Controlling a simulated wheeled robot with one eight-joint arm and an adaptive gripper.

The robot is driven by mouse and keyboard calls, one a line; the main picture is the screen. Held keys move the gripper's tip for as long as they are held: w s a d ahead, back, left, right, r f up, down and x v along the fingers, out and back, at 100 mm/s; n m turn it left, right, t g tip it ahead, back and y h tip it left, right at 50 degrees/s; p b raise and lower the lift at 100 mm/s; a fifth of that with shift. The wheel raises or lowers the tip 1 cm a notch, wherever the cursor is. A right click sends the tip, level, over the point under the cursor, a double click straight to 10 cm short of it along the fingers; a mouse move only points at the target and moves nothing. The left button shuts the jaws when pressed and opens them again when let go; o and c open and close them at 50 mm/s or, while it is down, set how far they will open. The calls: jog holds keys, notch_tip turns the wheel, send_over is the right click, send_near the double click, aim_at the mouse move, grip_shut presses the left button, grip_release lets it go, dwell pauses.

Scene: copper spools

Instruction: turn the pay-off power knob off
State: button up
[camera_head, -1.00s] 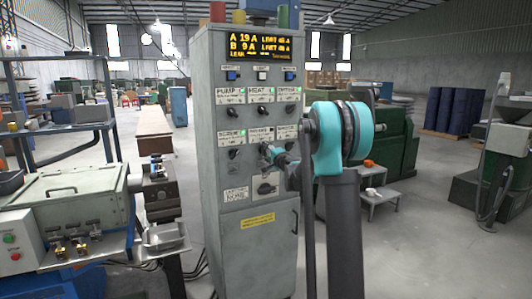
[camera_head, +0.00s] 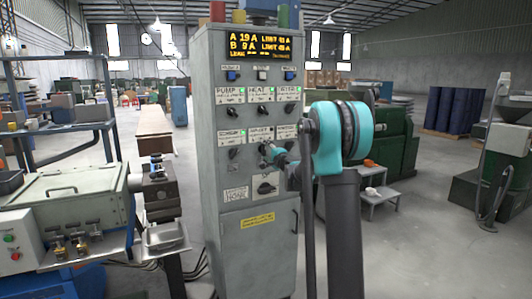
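A grey control cabinet (camera_head: 245,215) stands upright in the middle of the view, with two rows of labelled black knobs under a lit amber display. My gripper (camera_head: 267,150) is small in view at the middle knob of the lower row, in front of the panel. That knob is mostly hidden by my gripper, so its setting and any contact cannot be made out. The lower-row labels are too blurred to read surely, so I cannot confirm which knob is the pay-off power knob. The finger opening cannot be made out.
A larger black rotary switch (camera_head: 266,188) sits below the lower row. A grey machine bench (camera_head: 60,205) with brass valves stands at the left. Green machinery (camera_head: 395,140) and a small grey step (camera_head: 378,200) stand behind at the right. Floor at the right front is open.

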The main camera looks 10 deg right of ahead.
jog(key=shift+o, duration=0.9)
